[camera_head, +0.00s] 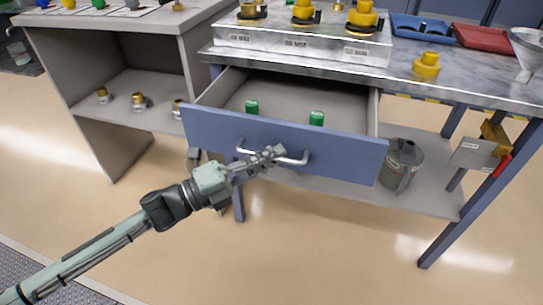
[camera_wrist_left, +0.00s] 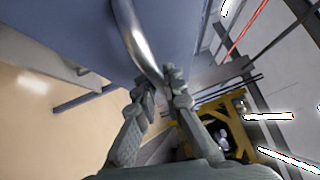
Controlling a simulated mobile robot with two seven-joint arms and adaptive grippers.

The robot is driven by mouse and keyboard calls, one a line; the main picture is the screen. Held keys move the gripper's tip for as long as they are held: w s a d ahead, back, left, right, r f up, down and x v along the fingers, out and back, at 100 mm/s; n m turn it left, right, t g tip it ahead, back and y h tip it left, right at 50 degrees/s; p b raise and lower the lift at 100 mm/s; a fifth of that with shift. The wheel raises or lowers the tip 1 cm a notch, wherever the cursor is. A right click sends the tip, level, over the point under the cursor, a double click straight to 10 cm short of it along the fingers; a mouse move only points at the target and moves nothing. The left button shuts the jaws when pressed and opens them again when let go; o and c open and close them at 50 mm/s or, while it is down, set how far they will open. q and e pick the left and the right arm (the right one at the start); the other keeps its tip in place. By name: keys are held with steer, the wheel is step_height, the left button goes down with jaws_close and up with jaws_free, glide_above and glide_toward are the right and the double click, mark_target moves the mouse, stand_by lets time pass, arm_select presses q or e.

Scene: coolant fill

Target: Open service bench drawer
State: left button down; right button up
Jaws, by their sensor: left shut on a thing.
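The service bench drawer (camera_head: 345,155) has a blue front and is pulled well out from under the bench top. Two green objects (camera_head: 251,107) (camera_head: 317,118) are inside it. Its silver bar handle (camera_head: 294,159) runs across the front and also shows in the left wrist view (camera_wrist_left: 138,42). My left gripper (camera_head: 272,155) is shut on the handle near its middle. In the left wrist view its fingers (camera_wrist_left: 160,88) meet at the handle's lower part. My right gripper is in neither view.
The bench top (camera_head: 470,85) holds a grey block with yellow fittings (camera_head: 303,15), a yellow part (camera_head: 427,64), blue and red trays, and a funnel. A grey jug (camera_head: 401,165) stands on the lower shelf. A shelf unit (camera_head: 130,85) is at left. The floor in front is clear.

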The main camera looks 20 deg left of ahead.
arm_select(q)
steer(key=c, duration=1.6)
jaws_free()
steer(key=v, duration=1.2)
